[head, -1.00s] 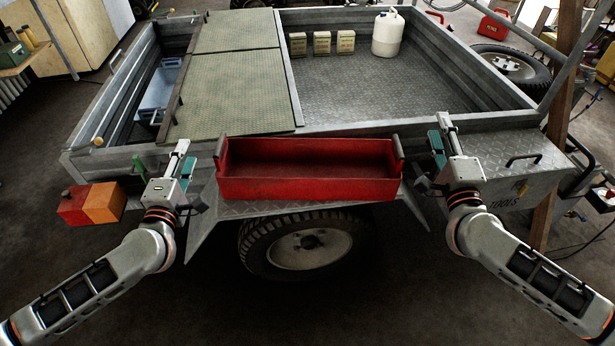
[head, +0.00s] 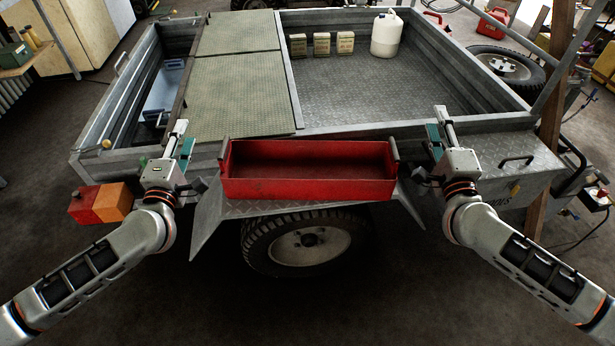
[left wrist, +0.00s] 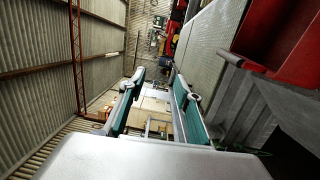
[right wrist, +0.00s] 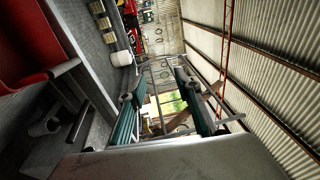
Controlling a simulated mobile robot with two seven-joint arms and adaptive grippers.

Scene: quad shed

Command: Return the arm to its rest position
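My left gripper (head: 182,143) is open and empty, just left of the red tray and over the trailer's near side wall. Its two teal-padded fingers stand apart with nothing between them in the left wrist view (left wrist: 158,105). My right gripper (head: 440,133) is open and empty to the right of the tray. Its spread fingers also show in the right wrist view (right wrist: 160,105). The long red tray (head: 308,190) looks empty and rests level on the trailer's fender, with an upright handle post at each end. Neither gripper appears to hold it.
The grey trailer (head: 480,119) fills the middle. Its bed holds several tan boxes (head: 345,43) and a white canister (head: 387,34). A green panel (head: 235,95) covers part of the bed. A red and orange block (head: 101,203) is at the left, and a lidded toolbox (head: 512,165) at the right.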

